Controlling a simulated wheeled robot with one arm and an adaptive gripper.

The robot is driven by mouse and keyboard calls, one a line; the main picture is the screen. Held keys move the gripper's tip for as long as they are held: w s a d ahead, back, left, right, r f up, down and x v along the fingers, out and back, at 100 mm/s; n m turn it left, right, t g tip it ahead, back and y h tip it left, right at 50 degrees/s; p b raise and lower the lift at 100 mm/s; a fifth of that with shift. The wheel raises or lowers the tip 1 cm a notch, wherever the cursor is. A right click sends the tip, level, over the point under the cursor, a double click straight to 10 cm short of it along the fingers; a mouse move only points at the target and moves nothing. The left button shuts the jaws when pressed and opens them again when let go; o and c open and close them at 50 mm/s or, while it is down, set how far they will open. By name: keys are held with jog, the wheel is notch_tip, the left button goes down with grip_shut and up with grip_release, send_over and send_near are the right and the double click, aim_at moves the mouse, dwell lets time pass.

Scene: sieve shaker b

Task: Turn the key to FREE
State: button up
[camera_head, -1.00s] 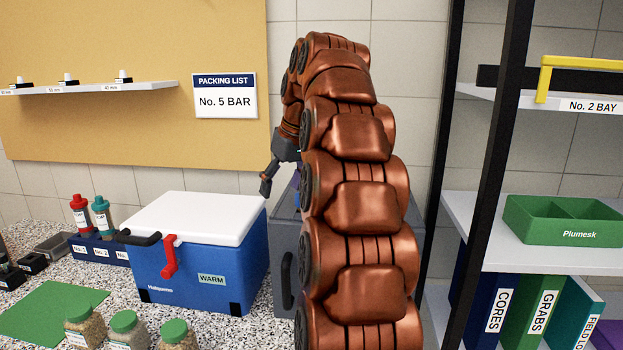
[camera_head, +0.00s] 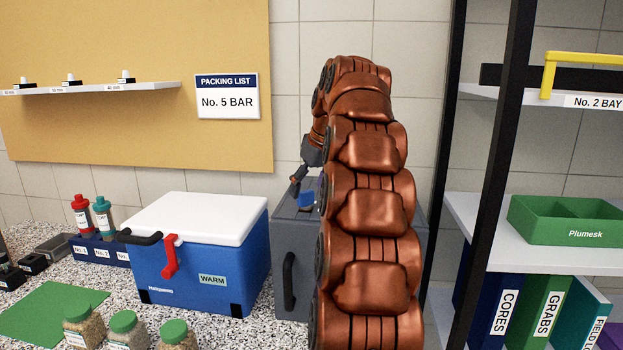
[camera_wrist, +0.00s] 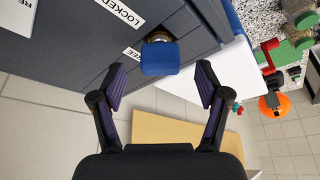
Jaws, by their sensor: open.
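The blue key (camera_wrist: 160,58) sits in a brass-coloured lock (camera_wrist: 158,37) on the dark grey cabinet (camera_wrist: 75,65). A LOCKED label (camera_wrist: 117,14) lies beside the lock, and a second label (camera_wrist: 122,62) shows only its last letters, the rest hidden by a finger. My gripper (camera_wrist: 161,85) is open and empty, its fingers apart on either side of the key's line, with the key just beyond the tips. In the head view the key (camera_head: 307,199) shows blue on the grey cabinet (camera_head: 296,232), close to my gripper (camera_head: 295,188); my arm hides part of the cabinet.
A blue cool box (camera_head: 200,275) with a white lid stands left of the cabinet. A black-framed shelf (camera_head: 470,220) with a green tray (camera_head: 565,222) stands to the right. Jars (camera_head: 123,328) stand on the speckled counter at the front left.

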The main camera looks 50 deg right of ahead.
aim_at(307, 192)
jog(key=shift+p+x, duration=0.35)
jog(key=shift+x, duration=1.4)
jog(key=shift+c, duration=0.4)
